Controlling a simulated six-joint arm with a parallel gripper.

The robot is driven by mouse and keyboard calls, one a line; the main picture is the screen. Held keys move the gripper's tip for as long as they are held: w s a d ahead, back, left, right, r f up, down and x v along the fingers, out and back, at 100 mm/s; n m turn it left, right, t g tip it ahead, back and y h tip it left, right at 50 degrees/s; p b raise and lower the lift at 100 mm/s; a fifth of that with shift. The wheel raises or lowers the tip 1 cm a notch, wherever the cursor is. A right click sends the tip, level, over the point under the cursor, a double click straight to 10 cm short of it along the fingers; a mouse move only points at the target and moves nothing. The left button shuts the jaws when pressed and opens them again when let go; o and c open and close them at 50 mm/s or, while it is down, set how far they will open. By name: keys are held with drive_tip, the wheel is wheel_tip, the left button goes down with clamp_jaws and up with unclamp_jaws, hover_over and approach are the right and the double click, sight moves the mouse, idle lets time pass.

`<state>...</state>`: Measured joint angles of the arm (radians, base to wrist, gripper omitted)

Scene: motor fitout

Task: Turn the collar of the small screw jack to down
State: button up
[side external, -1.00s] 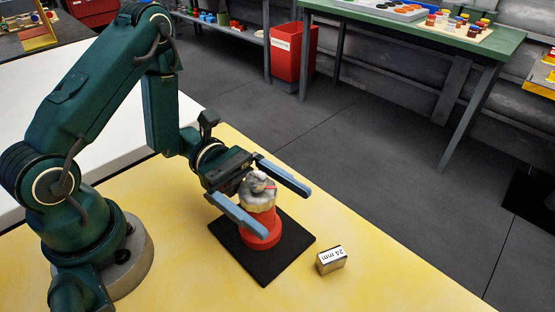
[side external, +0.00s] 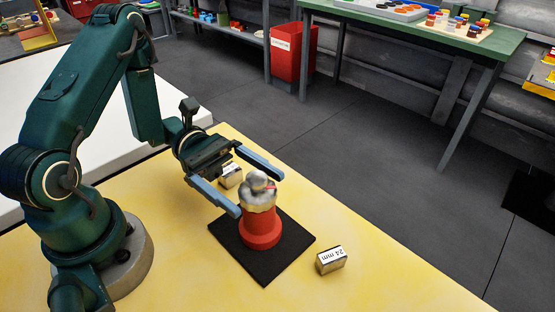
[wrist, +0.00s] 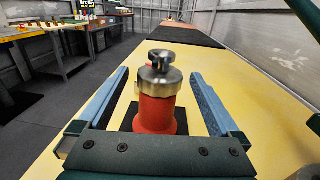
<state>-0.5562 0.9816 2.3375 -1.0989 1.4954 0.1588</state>
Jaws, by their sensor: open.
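The small screw jack (side external: 261,228) stands upright on a black mat (side external: 278,264), with a red body and a metal collar (side external: 259,197) and head on top. A small red mark shows on the head. In the wrist view the jack (wrist: 155,114) stands ahead, between the lines of the two fingers, with its metal collar (wrist: 160,80) clear of both. I cannot read any marking for down.
A metal block labelled 24 mm (side external: 331,260) lies on the yellow table (side external: 390,285) right of the mat. Another metal block (side external: 231,175) sits behind the jack, partly hidden by my gripper. The table's front right is clear.

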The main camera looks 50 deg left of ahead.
sight(267, 205)
drive_tip(key=shift+r, duration=0.15)
wheel_tip(267, 205, up, 5)
drive_tip(key=shift+f, duration=0.1)
drive_tip(key=m+g, duration=0.2)
drive_tip(key=g, duration=0.1)
drive_tip(key=m+g, duration=0.1)
drive_tip(key=g, duration=0.1)
drive_tip(key=shift+w, duration=0.3)
drive_tip(key=shift+f+m+g+y, duration=0.3)
drive_tip(key=shift+f, duration=0.1)
wheel_tip(267, 205, down, 4)
drive_tip(key=shift+r, duration=0.1)
drive_tip(key=shift+d+f, duration=0.15)
drive_tip(key=shift+f, duration=0.05)
drive_tip(key=shift+x, duration=2.45)
